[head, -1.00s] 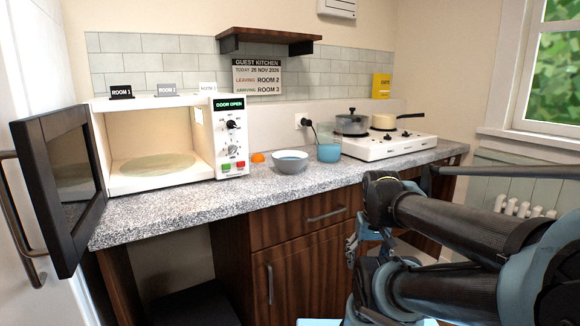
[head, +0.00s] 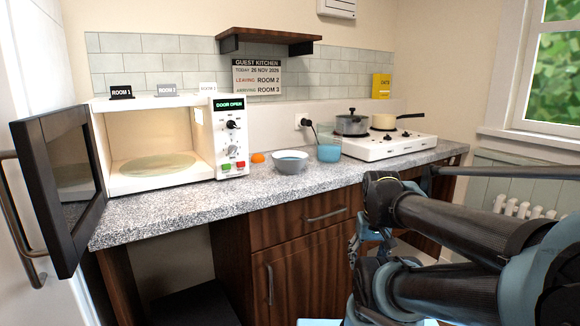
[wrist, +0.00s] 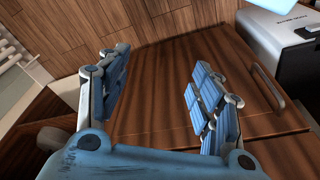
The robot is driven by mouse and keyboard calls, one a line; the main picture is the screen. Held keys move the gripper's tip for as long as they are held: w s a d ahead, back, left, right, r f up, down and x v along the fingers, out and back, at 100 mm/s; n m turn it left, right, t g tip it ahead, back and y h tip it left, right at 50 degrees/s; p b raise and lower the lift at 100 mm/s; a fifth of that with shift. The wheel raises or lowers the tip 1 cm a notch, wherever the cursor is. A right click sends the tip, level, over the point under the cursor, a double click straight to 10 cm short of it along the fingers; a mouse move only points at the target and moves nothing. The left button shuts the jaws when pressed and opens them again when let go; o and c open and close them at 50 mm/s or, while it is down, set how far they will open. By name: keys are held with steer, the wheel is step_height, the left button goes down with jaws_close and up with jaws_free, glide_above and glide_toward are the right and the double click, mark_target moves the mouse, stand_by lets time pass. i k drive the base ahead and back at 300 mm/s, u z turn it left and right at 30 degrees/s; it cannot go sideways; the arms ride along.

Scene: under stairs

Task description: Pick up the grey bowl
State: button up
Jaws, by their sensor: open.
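The grey bowl (head: 290,163) sits upright on the speckled worktop in the head view, just right of the open microwave. Something blue shows inside it. My gripper (head: 358,248) is low in front of the cabinets, below the worktop edge and to the right of the bowl, well apart from it. In the wrist view my gripper (wrist: 158,90) is open and empty, its blue padded fingers spread in front of brown wood panels. The bowl cannot be made out in the wrist view.
The microwave (head: 206,150) has its door (head: 62,185) swung open at left. An orange item (head: 258,158) lies left of the bowl; a blue cup (head: 329,153) stands close behind its right side. A hob (head: 385,146) with two pots is farther right. Worktop (head: 190,205) in front is clear.

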mark_target(289, 162)
steer(key=z, duration=2.5)
steer(key=k, duration=0.8)
steer(key=u, duration=2.45)
